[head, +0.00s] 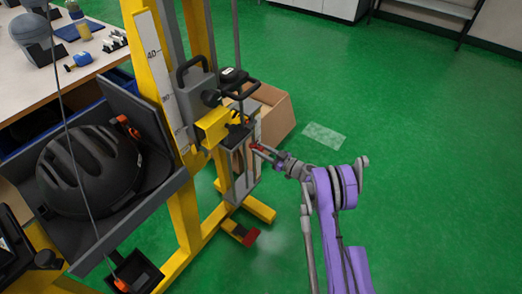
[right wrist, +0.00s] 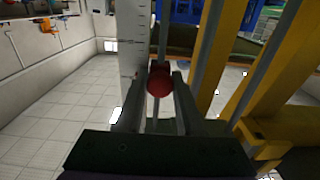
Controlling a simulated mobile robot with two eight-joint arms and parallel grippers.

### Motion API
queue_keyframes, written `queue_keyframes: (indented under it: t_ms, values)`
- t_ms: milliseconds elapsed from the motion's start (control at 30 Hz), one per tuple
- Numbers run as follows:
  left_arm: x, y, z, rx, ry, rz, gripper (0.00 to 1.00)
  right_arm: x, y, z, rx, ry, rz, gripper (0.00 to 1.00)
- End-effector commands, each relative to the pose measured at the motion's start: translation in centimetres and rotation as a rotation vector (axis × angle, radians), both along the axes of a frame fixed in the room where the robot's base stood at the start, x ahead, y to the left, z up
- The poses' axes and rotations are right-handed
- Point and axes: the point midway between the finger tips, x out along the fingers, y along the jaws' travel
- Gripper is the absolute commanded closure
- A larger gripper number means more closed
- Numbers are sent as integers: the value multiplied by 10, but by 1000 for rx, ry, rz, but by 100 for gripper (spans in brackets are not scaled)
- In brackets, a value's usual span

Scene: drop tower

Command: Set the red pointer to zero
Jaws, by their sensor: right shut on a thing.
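The red pointer shows as a round red knob (right wrist: 159,82) between my right gripper's fingertips (right wrist: 160,84) in the right wrist view. The right gripper is shut on it. A pale scale strip (right wrist: 132,40) stands upright just left of the knob, and a thin rod runs behind it. In the head view my right gripper (head: 262,150) reaches in from the right to the tower's lower front, and a small bit of red shows at its tip. The pointer's exact reading on the scale cannot be made out. My left gripper is not in view.
The yellow drop tower (head: 150,80) carries a white scale (head: 157,60) marked 40 and a grey carriage with black handles (head: 195,85). A black helmet (head: 90,170) sits in a grey tray at left. A cardboard box (head: 275,112) stands behind. Green floor at right is open.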

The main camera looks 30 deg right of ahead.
Motion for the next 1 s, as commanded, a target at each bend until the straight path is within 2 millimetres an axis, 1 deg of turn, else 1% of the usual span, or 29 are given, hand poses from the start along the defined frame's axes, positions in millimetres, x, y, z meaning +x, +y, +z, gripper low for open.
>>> queue_keyframes:
  t_ms: [833,933,1000]
  values:
    - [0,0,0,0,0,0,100,0,0,0,0,0,0,100]
    - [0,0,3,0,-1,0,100,0,0,5,0,0,0,100]
    - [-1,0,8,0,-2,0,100,-1,0,14,0,-1,0,100]
